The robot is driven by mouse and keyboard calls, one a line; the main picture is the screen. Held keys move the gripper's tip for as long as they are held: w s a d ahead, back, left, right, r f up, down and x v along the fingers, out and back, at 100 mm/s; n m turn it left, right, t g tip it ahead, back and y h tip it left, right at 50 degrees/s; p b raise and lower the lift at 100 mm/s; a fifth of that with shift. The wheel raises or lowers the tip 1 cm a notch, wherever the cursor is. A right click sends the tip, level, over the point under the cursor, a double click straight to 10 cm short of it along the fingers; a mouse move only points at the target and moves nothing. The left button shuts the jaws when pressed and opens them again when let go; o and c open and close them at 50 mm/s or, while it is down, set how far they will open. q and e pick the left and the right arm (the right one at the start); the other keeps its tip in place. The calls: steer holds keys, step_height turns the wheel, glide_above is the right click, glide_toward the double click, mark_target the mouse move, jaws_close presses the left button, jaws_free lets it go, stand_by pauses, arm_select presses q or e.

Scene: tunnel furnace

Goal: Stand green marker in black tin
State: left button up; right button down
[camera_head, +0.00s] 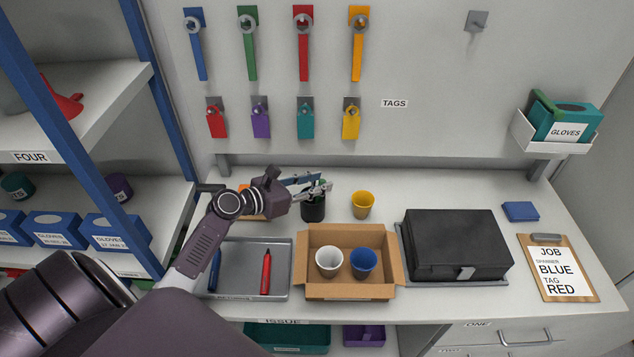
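The black tin (313,210) stands upright on the bench behind the cardboard box. My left gripper (322,187) reaches in from the left, with its fingers right over the tin's mouth and covering part of it. A small greenish bit shows by the fingers, but I cannot tell whether it is the green marker, nor whether the fingers are shut on it. A blue marker (215,270) and a red marker (266,272) lie in the grey tray (240,257); no green marker shows there. My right gripper is not in view.
A cardboard box (348,291) holds a white cup (327,262) and a blue cup (363,263). A yellow cup (362,204) stands right of the tin. A black case (456,243) and a clipboard (557,268) are further right. An orange thing lies partly hidden behind my arm.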

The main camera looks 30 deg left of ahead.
arm_select(q)
steer(key=v, duration=1.2)
stand_by(1.0)
